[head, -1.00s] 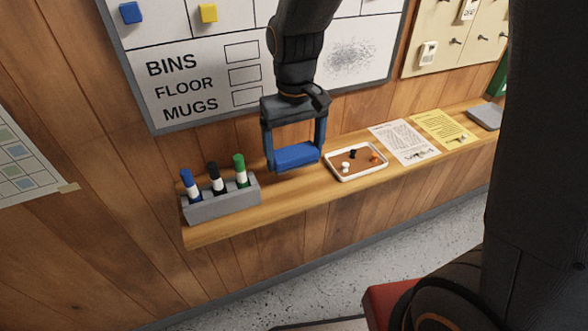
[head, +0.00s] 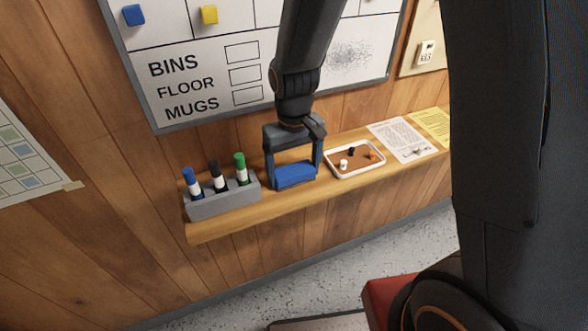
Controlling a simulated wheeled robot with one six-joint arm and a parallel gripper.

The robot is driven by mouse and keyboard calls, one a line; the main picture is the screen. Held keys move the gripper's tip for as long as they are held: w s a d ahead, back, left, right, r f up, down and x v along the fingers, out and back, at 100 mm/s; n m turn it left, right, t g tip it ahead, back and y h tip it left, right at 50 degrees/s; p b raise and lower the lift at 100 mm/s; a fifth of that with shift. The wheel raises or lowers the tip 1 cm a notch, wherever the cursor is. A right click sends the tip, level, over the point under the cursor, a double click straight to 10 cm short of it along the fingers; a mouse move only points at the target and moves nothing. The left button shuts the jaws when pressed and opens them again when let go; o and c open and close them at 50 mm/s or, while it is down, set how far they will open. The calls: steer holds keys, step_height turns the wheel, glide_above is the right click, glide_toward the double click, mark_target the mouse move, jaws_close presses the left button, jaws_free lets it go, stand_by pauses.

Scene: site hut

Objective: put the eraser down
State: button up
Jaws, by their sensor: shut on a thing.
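The blue eraser (head: 296,175) is between the two fingers of my gripper (head: 294,168), which is shut on it. The eraser is at the wooden shelf (head: 240,222), between the grey marker holder and the white-rimmed tray. It looks level and very low over the shelf; I cannot tell for sure whether its underside touches the wood.
The grey holder (head: 225,203) with blue, black and green markers stands close on the left. The tray (head: 357,173) with small items lies close on the right, then a white sheet (head: 404,139) and a yellow sheet (head: 432,124). The whiteboard (head: 213,119) hangs behind.

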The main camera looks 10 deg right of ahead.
mark_target(294, 170)
steer(key=o, duration=0.9)
steer(key=shift+f, duration=0.1)
step_height(294, 170, up, 12)
steer(key=b, duration=0.3)
steer(key=s+d+f+m, duration=0.1)
steer(key=s+d+f, duration=0.1)
steer(key=d, duration=0.2)
steer(key=s+d+f+m+t, duration=0.1)
steer(key=s+d+f, duration=0.1)
steer(key=s+d, duration=0.1)
steer(key=s+d+f+m, duration=0.1)
steer(key=s+d+f, duration=0.1)
steer(key=d, duration=0.3)
steer(key=shift+s+d, duration=0.25)
steer(key=shift+d, duration=0.1)
